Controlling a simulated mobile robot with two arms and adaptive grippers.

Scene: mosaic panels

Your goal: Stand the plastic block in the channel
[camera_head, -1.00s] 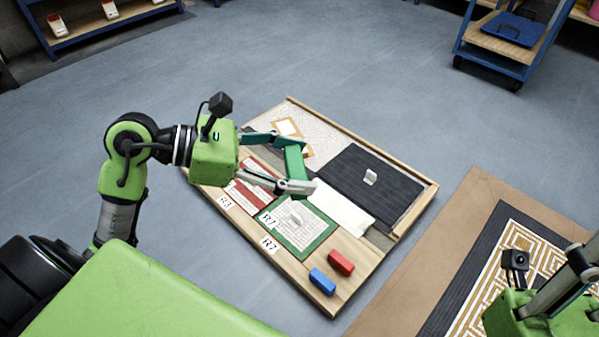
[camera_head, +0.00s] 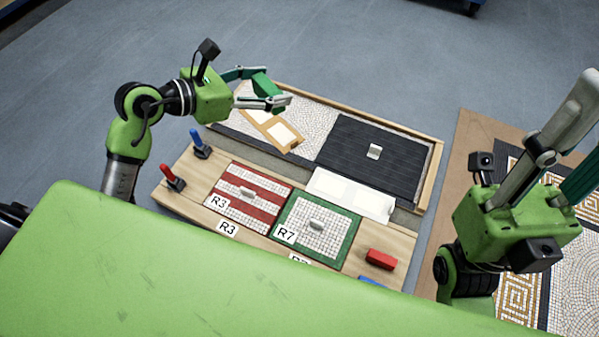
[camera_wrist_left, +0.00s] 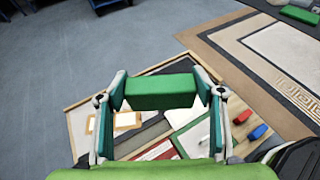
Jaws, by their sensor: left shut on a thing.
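The green plastic block (camera_head: 264,87) is in my left gripper (camera_head: 270,90), held in the air over the far left edge of the mosaic board. In the left wrist view the block (camera_wrist_left: 161,92) lies crosswise between the two fingers, with the board below it. The channel seems to be the grey strip (camera_head: 262,155) between the front wooden ledge and the back panels; its right part is partly covered by a white sheet. My right gripper (camera_head: 580,150) is at the right edge, its fingertips cut off by the frame.
A striped red panel (camera_head: 232,210) and a green-bordered panel (camera_head: 318,250) lie on the front ledge. A dark ribbed panel (camera_head: 350,175) lies behind. Red and blue handled tools (camera_head: 172,178) stand at left. A red block (camera_head: 381,259) is at right. Patterned mats lie on the right floor.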

